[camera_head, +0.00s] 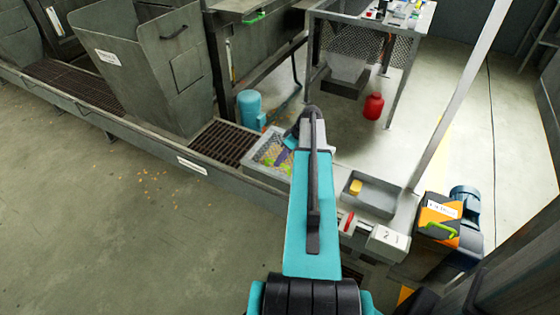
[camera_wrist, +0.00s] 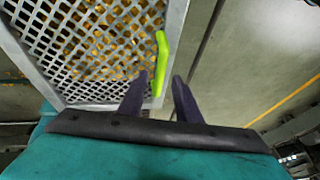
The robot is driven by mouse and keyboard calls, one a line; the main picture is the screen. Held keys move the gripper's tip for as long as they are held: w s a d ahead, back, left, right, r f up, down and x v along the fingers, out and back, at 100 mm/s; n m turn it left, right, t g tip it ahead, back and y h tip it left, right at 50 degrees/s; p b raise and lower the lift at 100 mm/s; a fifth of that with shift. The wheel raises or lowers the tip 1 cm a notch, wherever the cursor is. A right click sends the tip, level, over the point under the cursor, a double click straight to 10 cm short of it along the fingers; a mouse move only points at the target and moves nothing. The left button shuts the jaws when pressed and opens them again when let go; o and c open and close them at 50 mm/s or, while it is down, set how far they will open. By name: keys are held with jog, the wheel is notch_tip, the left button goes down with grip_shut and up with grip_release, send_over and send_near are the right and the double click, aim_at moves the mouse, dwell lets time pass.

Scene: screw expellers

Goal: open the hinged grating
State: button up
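The hinged grating (camera_wrist: 85,45) is a grey mesh panel in a pale metal frame, with yellow-brown grain showing through its holes. It fills the upper left of the wrist view and lies partly behind my arm in the head view (camera_head: 268,148). A bright yellow-green handle (camera_wrist: 161,58) stands at its right edge. My gripper (camera_wrist: 160,78) is open, its two dark fingers apart. In the wrist view the handle's lower part shows between the fingers, nearer the left one. I cannot tell whether a finger touches it. The grating appears to lie flat in its frame.
A grey hopper (camera_head: 150,65) and a dark floor grate (camera_head: 225,142) are to the left. A grey tray (camera_head: 369,194) with a yellow block stands right of my arm. An orange box (camera_head: 437,212) with a green handle is farther right. Open floor (camera_head: 100,225) lies lower left.

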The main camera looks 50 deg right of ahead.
jog(key=shift+w+a+f, duration=0.15)
jog(key=shift+f, duration=0.3)
